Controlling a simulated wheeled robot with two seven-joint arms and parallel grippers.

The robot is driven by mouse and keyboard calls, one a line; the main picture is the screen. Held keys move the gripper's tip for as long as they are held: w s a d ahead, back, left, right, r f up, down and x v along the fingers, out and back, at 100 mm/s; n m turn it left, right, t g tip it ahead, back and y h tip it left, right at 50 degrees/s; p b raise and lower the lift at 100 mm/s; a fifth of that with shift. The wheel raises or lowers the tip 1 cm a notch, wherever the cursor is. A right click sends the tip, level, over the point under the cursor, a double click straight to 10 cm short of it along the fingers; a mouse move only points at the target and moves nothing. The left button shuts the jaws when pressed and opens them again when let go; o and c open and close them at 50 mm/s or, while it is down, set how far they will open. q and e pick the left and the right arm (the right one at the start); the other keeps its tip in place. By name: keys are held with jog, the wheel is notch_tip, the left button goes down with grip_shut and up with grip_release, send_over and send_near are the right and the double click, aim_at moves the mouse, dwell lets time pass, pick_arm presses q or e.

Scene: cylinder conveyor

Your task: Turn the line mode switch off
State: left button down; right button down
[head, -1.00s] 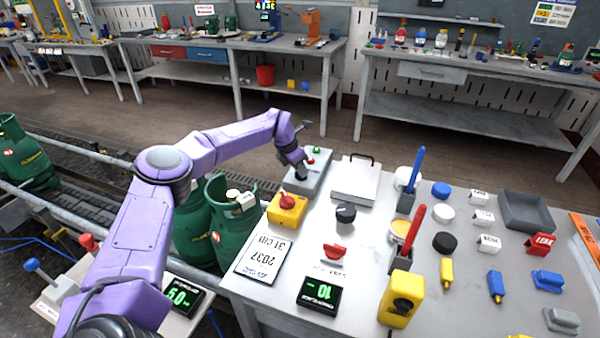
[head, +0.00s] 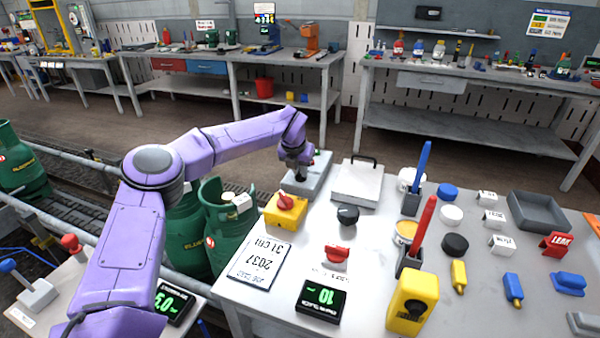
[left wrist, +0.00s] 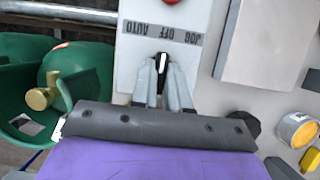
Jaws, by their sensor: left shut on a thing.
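The line mode switch is on a grey control box (head: 316,180) at the back left of the table. In the left wrist view its light panel (left wrist: 132,70) carries the labels JOG, OFF and AUTO. My left gripper (head: 297,172) is over this box, and in the left wrist view its fingers (left wrist: 162,75) are shut on the switch knob (left wrist: 161,62). The knob's white mark points toward the labels, roughly at OFF; the exact setting is hard to tell. My right gripper is not in view.
A red button (left wrist: 171,1) is beyond the labels. A yellow box with a red knob (head: 286,208) and a black dial (head: 347,215) stand nearer. A pale plate with a handle (head: 357,185) is on the right. Green gas cylinders (head: 228,225) stand left of the table.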

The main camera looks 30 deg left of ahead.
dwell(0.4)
pick_arm(q)
jog(key=c, duration=1.1)
grip_release()
jog(key=b+v, duration=0.1)
jog(key=v, duration=0.9)
jog(key=shift+s+r, duration=0.15)
jog(key=shift+r, duration=0.1)
jog(key=shift+r, duration=0.1)
